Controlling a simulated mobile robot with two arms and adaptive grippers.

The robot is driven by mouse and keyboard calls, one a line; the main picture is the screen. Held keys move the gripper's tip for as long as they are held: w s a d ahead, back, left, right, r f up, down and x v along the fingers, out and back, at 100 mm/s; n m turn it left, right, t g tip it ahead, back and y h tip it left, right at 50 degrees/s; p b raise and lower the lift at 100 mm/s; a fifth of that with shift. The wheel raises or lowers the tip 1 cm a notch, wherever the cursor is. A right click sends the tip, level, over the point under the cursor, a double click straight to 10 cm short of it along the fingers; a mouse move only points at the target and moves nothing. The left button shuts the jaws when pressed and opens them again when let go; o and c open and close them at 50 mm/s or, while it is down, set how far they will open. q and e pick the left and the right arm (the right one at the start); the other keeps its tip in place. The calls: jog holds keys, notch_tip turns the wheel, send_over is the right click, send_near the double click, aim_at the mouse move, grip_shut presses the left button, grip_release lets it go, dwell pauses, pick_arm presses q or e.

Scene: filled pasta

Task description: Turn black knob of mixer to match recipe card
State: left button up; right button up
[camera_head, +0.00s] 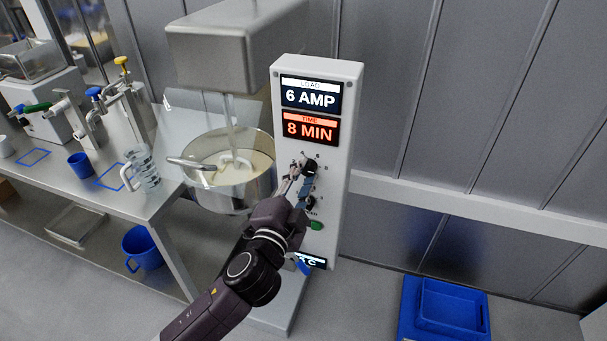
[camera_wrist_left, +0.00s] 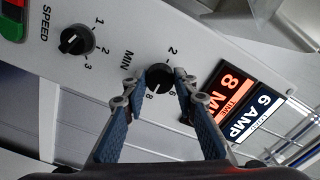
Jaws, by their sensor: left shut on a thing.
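The mixer's white control panel (camera_head: 345,120) stands in the middle of the head view. Its displays read LOAD 6 AMP (camera_head: 311,96) and TIME 8 MIN (camera_head: 310,129). The black MIN knob (camera_head: 311,165) is below them; in the left wrist view this knob (camera_wrist_left: 158,77) sits between my fingertips, with 2, 6 and 8 around it. My left gripper (camera_head: 301,178) is shut on it, one finger on each side (camera_wrist_left: 160,82). A second black knob, SPEED (camera_wrist_left: 76,41), is apart, its scale marked 1 to 3. No recipe card can be made out. My right gripper is not in view.
A green button (camera_head: 316,225) is low on the panel. The steel bowl (camera_head: 240,187) with pale contents is left of the panel. A table (camera_head: 75,183) with a clear jug (camera_head: 144,170) and blue cup (camera_head: 81,165) is at left. A blue crate (camera_head: 447,310) is at lower right.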

pick_arm(q)
jog(key=o, duration=1.2)
jog(key=shift+c, duration=0.2)
jog(key=shift+s, duration=0.15)
jog(key=v, duration=1.1)
jog(key=shift+s, duration=0.35)
jog(key=shift+a+f, duration=0.1)
jog(key=shift+a, duration=0.05)
